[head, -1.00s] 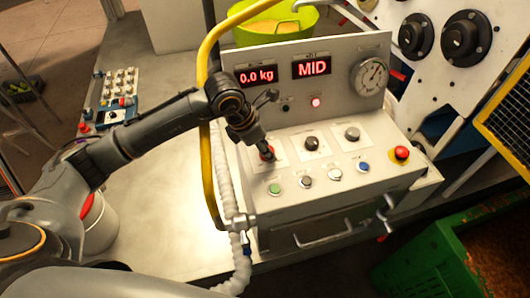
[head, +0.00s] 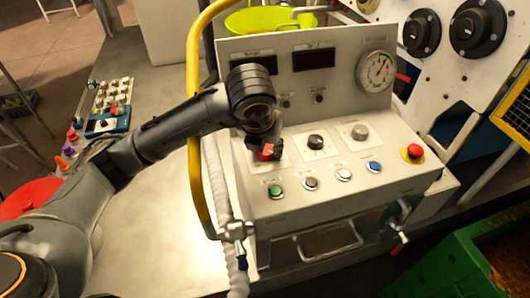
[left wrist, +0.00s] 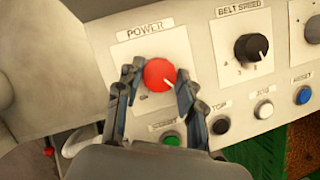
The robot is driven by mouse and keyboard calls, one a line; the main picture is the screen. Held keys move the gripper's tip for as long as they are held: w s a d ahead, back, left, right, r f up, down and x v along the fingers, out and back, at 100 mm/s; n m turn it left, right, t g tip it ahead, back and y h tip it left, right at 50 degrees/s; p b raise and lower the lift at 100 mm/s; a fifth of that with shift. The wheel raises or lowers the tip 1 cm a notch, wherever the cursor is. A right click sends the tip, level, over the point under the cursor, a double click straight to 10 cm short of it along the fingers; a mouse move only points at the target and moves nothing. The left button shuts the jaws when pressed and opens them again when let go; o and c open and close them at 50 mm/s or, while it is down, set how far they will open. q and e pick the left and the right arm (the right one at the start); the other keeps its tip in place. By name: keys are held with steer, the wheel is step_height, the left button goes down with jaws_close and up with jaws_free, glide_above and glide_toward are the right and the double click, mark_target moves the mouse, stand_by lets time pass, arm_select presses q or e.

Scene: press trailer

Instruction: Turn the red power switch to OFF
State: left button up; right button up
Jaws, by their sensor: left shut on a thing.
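The red power switch (head: 266,153) is a round knob at the left of the sloped press panel (head: 330,178). In the left wrist view the red knob (left wrist: 159,74) sits under the label POWER (left wrist: 144,31), its white pointer mark toward the lower right. My left gripper (head: 265,148) is at the knob, and in the left wrist view its two fingers (left wrist: 158,80) stand on either side of it, shut on it. The small print around the knob is partly hidden by the fingers. Both displays (head: 313,59) are dark. My right gripper is not in view.
A black belt speed knob (head: 316,142) and a grey knob (head: 359,132) sit right of the switch. Coloured buttons (head: 311,183) line the front, with a red emergency button (head: 414,151) at right. A yellow pipe (head: 194,120) rises close beside my left arm.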

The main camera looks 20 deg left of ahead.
arm_select(q)
steer(key=shift+n+y+b, duration=0.3)
steer(key=shift+n+b, duration=0.2)
steer(key=shift+n, duration=0.3)
steer(key=o, duration=1.1)
steer(key=shift+o, duration=0.2)
steer(key=v, duration=1.2)
steer(key=shift+w+d, duration=0.15)
